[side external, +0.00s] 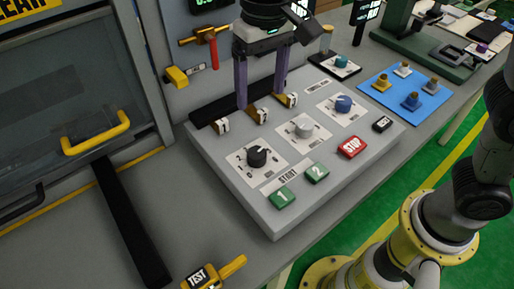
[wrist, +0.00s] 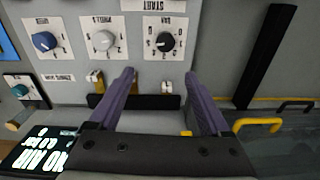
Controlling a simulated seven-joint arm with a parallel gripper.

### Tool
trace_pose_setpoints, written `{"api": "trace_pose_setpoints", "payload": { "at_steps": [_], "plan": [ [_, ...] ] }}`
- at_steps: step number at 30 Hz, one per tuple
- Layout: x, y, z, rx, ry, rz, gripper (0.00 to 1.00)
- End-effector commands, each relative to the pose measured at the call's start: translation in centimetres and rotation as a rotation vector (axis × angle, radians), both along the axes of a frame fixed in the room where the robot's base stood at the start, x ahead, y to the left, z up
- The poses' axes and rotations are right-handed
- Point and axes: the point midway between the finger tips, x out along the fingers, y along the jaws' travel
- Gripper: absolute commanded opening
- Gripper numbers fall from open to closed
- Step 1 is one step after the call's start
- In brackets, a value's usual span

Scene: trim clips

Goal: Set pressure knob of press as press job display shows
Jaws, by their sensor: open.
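The control box (side external: 222,170) carries a black knob (side external: 257,157), a grey knob (side external: 304,130) and a blue knob (side external: 343,103), each on a white scale plate. In the wrist view the black knob (wrist: 165,42) has a label that appears to read BAR, upside down. Its white mark is visible, but the exact setting is too small to read. My gripper (side external: 260,98) is open and empty above the back edge of the box. In the wrist view my gripper (wrist: 160,74) points toward the black knob without touching it. A green-lit display (side external: 210,3) is cut off at the top, unreadable.
Green buttons (side external: 283,197) and a red STOP button (side external: 352,146) sit in front. A teal knob (side external: 341,62) and blue plate (side external: 405,93) stand right. A yellow TEST handle (side external: 205,275) lies at front left.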

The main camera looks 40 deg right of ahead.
Motion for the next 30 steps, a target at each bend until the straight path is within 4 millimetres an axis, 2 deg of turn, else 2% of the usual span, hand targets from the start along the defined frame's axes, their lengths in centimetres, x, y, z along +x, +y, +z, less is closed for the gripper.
{"api": "trace_pose_setpoints", "payload": {
  "at_steps": [1,5,11,24,30],
  "plan": [
    [-0.2,0.8,-0.9,-0.011,0.018,0.019,0.81],
    [-0.7,1.5,-1.7,-0.018,0.028,0.041,0.81],
    [-0.7,1.4,-4.1,-0.020,0.031,0.040,0.81],
    [-0.7,1.4,-12.4,-0.020,0.031,0.039,0.81],
    [-0.7,1.4,-14.6,-0.018,0.028,0.039,0.81]
  ]
}}
